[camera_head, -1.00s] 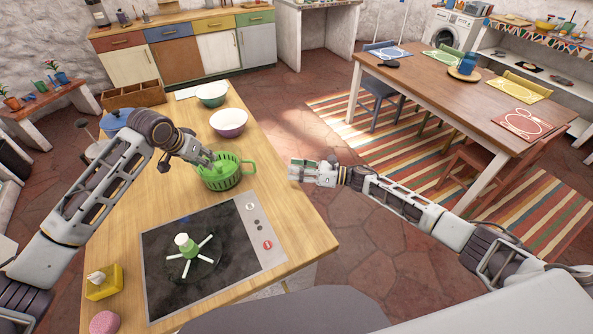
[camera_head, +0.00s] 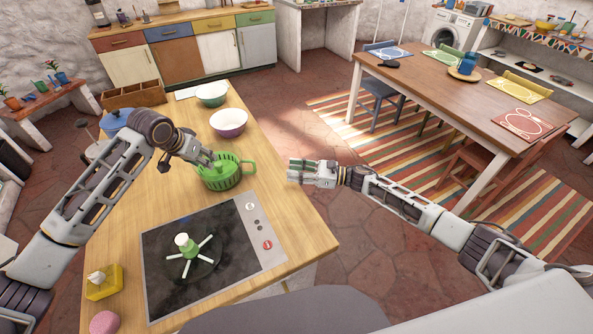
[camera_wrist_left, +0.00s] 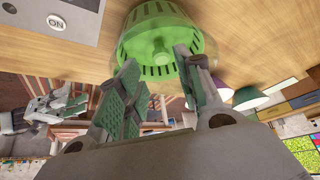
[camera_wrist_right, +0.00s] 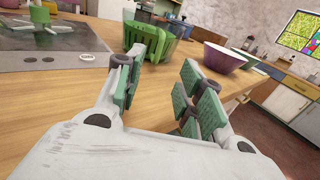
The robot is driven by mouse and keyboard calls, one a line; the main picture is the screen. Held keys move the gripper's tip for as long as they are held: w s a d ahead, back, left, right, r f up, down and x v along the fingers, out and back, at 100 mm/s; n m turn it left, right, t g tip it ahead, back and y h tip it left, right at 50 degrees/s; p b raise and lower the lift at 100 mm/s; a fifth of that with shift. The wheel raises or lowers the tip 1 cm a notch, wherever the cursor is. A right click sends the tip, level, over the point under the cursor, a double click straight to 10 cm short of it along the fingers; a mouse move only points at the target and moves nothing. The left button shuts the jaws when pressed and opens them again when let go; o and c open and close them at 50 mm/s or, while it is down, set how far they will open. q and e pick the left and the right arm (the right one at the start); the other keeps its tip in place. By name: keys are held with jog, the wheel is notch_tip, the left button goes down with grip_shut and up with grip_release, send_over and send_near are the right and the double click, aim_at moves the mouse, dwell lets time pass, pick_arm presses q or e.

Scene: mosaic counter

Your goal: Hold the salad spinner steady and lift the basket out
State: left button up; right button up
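A green slotted basket (camera_head: 224,178) with a side handle stands upright near the counter's right edge. It also shows in the left wrist view (camera_wrist_left: 160,38) and right wrist view (camera_wrist_right: 165,40). My right gripper (camera_head: 301,172) is open and empty, right of the basket, beyond the counter edge. A green and white part with spread white arms (camera_head: 188,249) stands on the cooktop.
The black cooktop (camera_head: 220,274) lies in front of the basket. A purple bowl (camera_head: 229,122) and a green bowl (camera_head: 211,94) stand behind it. A blue-lidded pot (camera_head: 115,119) is at the left. Bare wood (camera_head: 288,215) lies near the right edge.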

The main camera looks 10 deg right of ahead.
send_over(260, 177)
jog(key=shift+a, duration=0.1)
dwell(0.8)
jog(key=shift+c, duration=0.2)
grip_shut()
dwell(0.6)
